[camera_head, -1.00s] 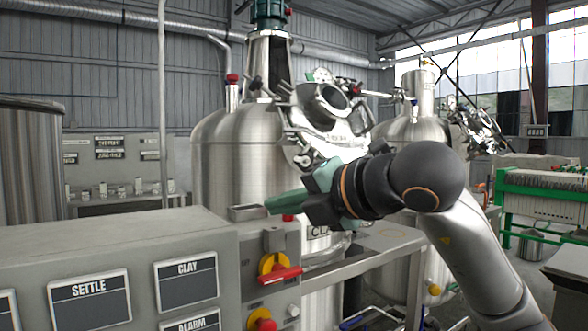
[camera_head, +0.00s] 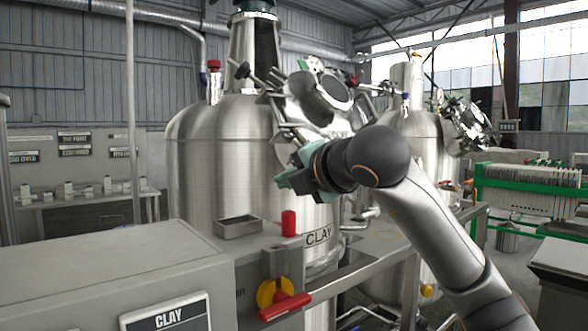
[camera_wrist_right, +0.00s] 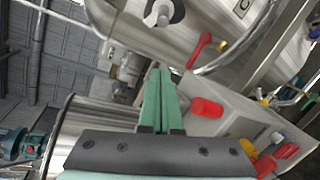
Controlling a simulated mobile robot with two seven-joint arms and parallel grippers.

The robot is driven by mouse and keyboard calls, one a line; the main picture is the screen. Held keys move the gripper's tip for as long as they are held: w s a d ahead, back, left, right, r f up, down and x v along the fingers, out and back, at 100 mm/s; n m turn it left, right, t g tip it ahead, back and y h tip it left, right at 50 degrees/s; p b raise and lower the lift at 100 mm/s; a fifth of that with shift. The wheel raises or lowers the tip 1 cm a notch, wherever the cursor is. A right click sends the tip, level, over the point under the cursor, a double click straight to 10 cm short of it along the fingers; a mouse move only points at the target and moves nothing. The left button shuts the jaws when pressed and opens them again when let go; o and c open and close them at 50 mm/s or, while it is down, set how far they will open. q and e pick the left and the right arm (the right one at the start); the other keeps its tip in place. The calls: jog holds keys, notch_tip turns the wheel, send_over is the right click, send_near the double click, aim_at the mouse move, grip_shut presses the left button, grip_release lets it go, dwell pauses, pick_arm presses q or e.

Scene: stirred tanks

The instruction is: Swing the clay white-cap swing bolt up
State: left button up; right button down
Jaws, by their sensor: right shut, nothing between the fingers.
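The steel tank with the CLAY plate (camera_head: 318,236) stands in the middle of the head view. Its round manway (camera_head: 332,88) sits on the upper right shoulder, with several swing bolts and knobs around it. I cannot tell which bolt has the white cap. My right gripper (camera_head: 290,183) is in front of the tank wall, below the manway, apart from the bolts. Its green fingers (camera_wrist_right: 160,78) are together and empty in the right wrist view. My arm hides part of the area below the manway. My left gripper is not in view.
A control cabinet with a red-handled switch (camera_head: 283,303), a small metal tray (camera_head: 238,226) and a red cylinder (camera_head: 289,223) stands in front of the tank. A second tank (camera_head: 412,150) stands behind my arm on the right. A green-framed rack (camera_head: 530,190) is farther right.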

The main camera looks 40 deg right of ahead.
jog(key=x, duration=0.4)
jog(key=shift+a+p, duration=0.1)
jog(key=shift+p, duration=0.2)
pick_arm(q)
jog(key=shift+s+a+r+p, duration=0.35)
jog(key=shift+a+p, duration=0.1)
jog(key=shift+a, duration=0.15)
pick_arm(e)
jog(key=d, duration=0.1)
jog(key=d+r, duration=0.1)
jog(key=s+d, duration=0.1)
jog(key=shift+d+r, duration=0.2)
jog(key=shift+r, duration=0.2)
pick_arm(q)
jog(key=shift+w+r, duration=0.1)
pick_arm(e)
jog(key=shift+r, duration=0.1)
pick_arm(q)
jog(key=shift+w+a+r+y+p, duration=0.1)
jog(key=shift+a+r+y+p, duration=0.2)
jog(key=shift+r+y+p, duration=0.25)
pick_arm(e)
jog(key=shift+s+d+r+y, duration=0.2)
jog(key=shift+d+r+y, duration=0.05)
jog(key=shift+y, duration=0.15)
